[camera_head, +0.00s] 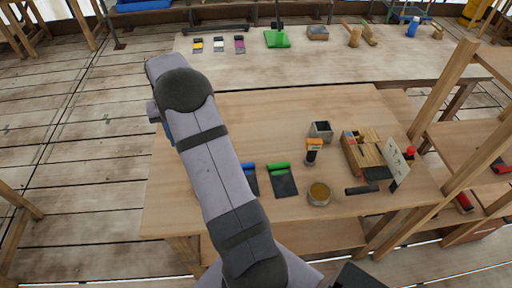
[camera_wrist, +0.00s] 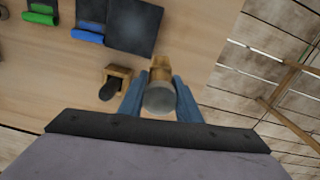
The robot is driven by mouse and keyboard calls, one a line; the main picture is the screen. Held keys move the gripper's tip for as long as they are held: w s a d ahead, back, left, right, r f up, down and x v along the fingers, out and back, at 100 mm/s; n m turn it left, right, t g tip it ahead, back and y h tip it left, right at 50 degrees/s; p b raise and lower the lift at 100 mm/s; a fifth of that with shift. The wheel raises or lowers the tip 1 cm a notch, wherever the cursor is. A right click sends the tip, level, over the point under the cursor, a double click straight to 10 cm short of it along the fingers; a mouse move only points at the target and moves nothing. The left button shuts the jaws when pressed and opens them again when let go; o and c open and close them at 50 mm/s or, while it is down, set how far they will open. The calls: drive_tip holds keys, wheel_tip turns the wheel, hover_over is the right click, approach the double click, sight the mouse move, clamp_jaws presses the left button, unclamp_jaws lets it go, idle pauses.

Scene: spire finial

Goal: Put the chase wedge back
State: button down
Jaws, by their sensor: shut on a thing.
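In the wrist view my gripper (camera_wrist: 158,98) has its two blue fingers closed on a tool with a round grey end, taken to be the chase wedge (camera_wrist: 160,98). A wooden part (camera_wrist: 160,70) shows just beyond the grey end; I cannot tell whether it belongs to the tool or to a block under it. Just left of the fingers is a small wooden block (camera_wrist: 122,71) with a dark rounded piece (camera_wrist: 110,88) against it. In the head view my arm hides the gripper and what it holds.
The workbench (camera_head: 330,105) carries a blue-handled tool (camera_head: 249,168), a green-handled tool (camera_head: 279,166), a round pot (camera_head: 319,193), an orange-topped tool (camera_head: 314,146), a grey box (camera_head: 321,129) and a wooden tray (camera_head: 353,157) on the right. The bench's upper middle is bare.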

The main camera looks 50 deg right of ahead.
drive_tip(key=d+m, duration=0.1)
drive_tip(key=d, duration=0.4)
drive_tip(key=s+d+m+b, duration=0.1)
drive_tip(key=d, duration=0.4)
drive_tip(key=s+d+r+m, duration=0.1)
drive_tip(key=d+m, duration=0.1)
drive_tip(key=d, duration=0.3)
drive_tip(key=shift+d, duration=0.1)
drive_tip(key=s+d+f+n+b, duration=0.2)
drive_tip(key=s+d+f+b, duration=0.15)
drive_tip(key=s+d, duration=0.6)
drive_tip(key=shift+w+d+f+p, duration=0.15)
drive_tip(key=shift+f+p, duration=0.35)
drive_tip(key=shift+f, duration=1.05)
drive_tip(key=shift+d+f+p, duration=0.15)
drive_tip(key=shift+f+p, duration=0.4)
drive_tip(key=shift+f, duration=1.05)
drive_tip(key=shift+w+d+f+p, duration=0.15)
drive_tip(key=shift+f+p, duration=0.35)
drive_tip(key=shift+f, duration=1.05)
drive_tip(key=shift+s+f, duration=0.1)
drive_tip(key=c, duration=1.3)
unclamp_jaws()
